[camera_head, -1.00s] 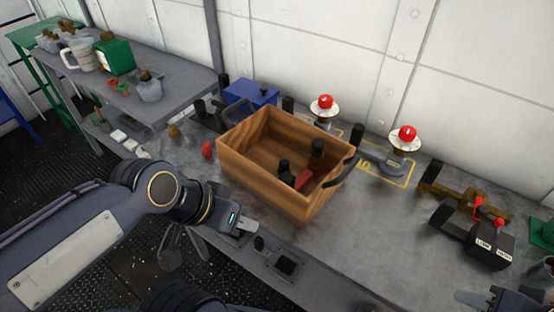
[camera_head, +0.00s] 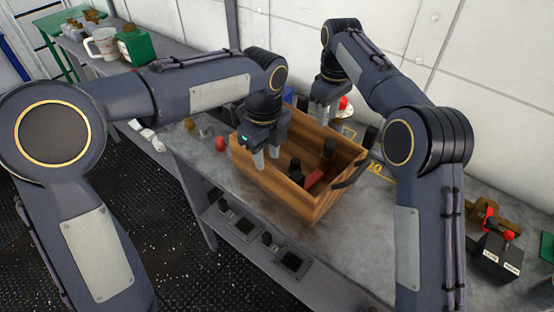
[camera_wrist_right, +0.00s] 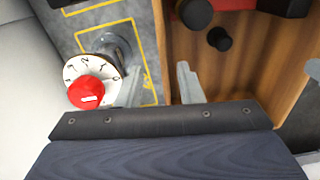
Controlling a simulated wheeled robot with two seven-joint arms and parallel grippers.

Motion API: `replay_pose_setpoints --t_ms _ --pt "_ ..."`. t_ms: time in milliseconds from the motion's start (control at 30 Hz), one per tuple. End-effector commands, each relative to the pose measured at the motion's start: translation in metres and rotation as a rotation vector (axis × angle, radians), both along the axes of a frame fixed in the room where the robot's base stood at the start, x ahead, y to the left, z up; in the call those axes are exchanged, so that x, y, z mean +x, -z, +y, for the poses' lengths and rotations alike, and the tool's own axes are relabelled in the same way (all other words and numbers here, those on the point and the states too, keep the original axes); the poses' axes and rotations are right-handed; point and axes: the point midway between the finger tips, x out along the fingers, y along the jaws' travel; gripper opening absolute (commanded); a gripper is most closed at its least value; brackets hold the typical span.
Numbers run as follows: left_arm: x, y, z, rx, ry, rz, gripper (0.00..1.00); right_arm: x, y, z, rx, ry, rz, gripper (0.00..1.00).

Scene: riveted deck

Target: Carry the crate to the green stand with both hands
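The wooden crate (camera_head: 310,208) sits on the grey bench and holds dark cylindrical things and a red item. A black handle (camera_head: 349,172) shows on its right end. My left gripper (camera_head: 266,158) is over the crate's left part, its fingers apart; the head view does not settle whether they touch the wall. My right gripper (camera_head: 321,115) is at the far long wall, also open. In the right wrist view its fingers (camera_wrist_right: 160,85) appear on either side of that wall (camera_wrist_right: 166,45). A green stand (camera_head: 48,30) shows at the upper left, partly cut off.
A red-and-white dial (camera_wrist_right: 88,85) stands just outside the far wall. A red knob (camera_head: 221,144) is left of the crate. A black box with red-knobbed levers (camera_head: 495,250) is at the right. A side table carries a jug (camera_head: 101,43) and a green box (camera_head: 133,46).

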Motion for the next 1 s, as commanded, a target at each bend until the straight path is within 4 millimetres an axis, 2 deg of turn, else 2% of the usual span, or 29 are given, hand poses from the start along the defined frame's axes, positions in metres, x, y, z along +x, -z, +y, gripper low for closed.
replay_pose_setpoints --t_ms 100,467,567,800,1000 --pt "0.003 0.002 -0.006 0.010 0.046 0.005 0.34 0.003 0.005 0.008 -0.014 -0.020 0.002 0.34" --pt "0.003 0.007 -0.006 0.010 0.047 0.006 0.34 0.004 0.009 0.008 -0.014 -0.020 0.003 0.34" --pt "0.003 0.017 -0.005 0.012 0.047 0.008 0.34 0.003 0.019 0.007 -0.015 -0.020 0.005 0.34" --pt "0.002 0.054 -0.005 0.010 0.045 0.008 0.34 0.003 0.056 0.007 -0.015 -0.019 0.006 0.34" --pt "0.003 0.075 -0.006 0.010 0.045 0.006 0.34 0.003 0.077 0.007 -0.014 -0.019 0.004 0.34"
